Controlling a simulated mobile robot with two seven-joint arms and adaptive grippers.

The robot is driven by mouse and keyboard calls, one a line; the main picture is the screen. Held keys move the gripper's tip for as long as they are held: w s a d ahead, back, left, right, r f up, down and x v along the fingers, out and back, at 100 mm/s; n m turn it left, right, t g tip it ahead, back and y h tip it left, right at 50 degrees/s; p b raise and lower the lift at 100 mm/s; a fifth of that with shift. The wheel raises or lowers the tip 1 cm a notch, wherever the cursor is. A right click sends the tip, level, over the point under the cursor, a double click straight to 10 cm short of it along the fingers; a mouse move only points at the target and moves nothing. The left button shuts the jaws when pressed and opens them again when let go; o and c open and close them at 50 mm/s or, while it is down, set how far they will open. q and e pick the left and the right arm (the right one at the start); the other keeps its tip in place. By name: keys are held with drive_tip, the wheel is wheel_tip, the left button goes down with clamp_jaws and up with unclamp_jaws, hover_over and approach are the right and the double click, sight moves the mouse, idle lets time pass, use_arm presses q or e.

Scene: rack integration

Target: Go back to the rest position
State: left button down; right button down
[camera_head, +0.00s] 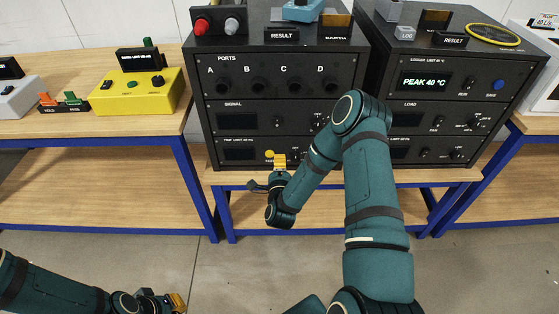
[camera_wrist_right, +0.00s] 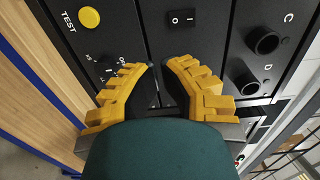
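My right gripper (camera_head: 279,161) has yellow fingers and is in front of the lower part of the middle black rack (camera_head: 232,98), by its trip limit row. The right wrist view shows the two fingers (camera_wrist_right: 159,66) with a narrow gap between the tips and nothing clearly held. They point at the rack front, between a yellow TEST button (camera_wrist_right: 89,17) and a black rocker switch (camera_wrist_right: 181,18). Whether they touch the panel cannot be told. My left gripper (camera_head: 177,301) is low at the bottom left, away from the tables, partly cut off; its fingers are too small to judge.
A second black rack (camera_head: 458,82) reading PEAK 40 °C stands to the right. A yellow box (camera_head: 136,95) and small coloured connectors (camera_head: 62,102) lie on the left wooden table (camera_head: 30,143). Blue table legs (camera_head: 201,190) stand below. The grey floor in front is open.

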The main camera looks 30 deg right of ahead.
drive_tip(key=shift+a, duration=0.1)
drive_tip(key=s+a+f+n+g+y, duration=0.2)
drive_tip(key=a+f+n+y, duration=0.1)
drive_tip(key=a+n+y, duration=0.3)
drive_tip(key=s+a+f+n+g+y, duration=0.1)
drive_tip(key=a+f+n+g+y, duration=0.15)
drive_tip(key=a+n, duration=0.4)
drive_tip(key=s+a+f+n+g+y, duration=0.1)
drive_tip(key=s+a+n+g, duration=0.3)
drive_tip(key=s, duration=0.5)
drive_tip(key=s+a+f+n+g+y, duration=0.2)
drive_tip(key=s+a+n+g, duration=0.3)
drive_tip(key=s, duration=0.4)
drive_tip(key=shift+s+a+n+y, duration=0.25)
drive_tip(key=shift+a+n+y, duration=0.3)
drive_tip(key=shift+a+y, duration=0.5)
drive_tip(key=shift+a, duration=0.15)
